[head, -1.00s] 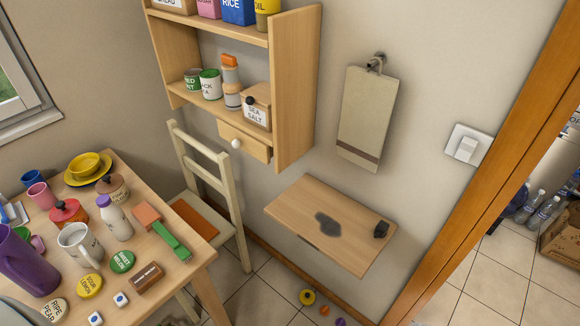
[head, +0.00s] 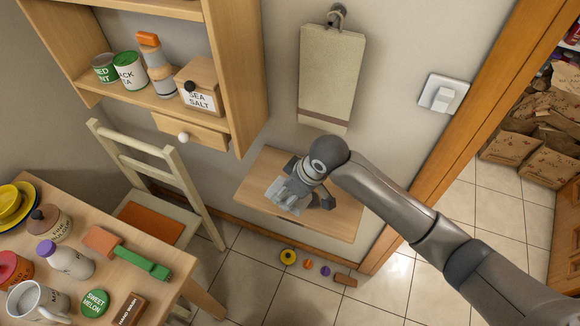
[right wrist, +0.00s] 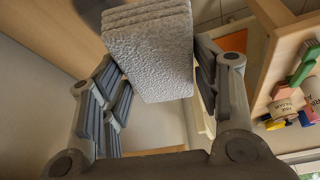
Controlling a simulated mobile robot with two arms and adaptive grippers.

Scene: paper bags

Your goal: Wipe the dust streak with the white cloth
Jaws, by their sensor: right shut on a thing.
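My right gripper (head: 298,190) is over the small wooden wall shelf (head: 254,182) in the head view. It is shut on the pale folded cloth (head: 284,194), which is layered, rough and grey-white between the fingers (right wrist: 160,85) in the right wrist view (right wrist: 150,50). The cloth is at or just above the shelf top; I cannot tell whether it touches. The grey dust streak is hidden behind my gripper and the cloth, as far as I can tell. My left gripper is not in view.
A beige hanging sheet (head: 330,75) is on a wall hook above the shelf. A wall cabinet (head: 235,70) and a chair (head: 150,165) stand left of it. A crowded table (head: 185,262) is at lower left. Small objects (head: 288,256) lie on the floor below.

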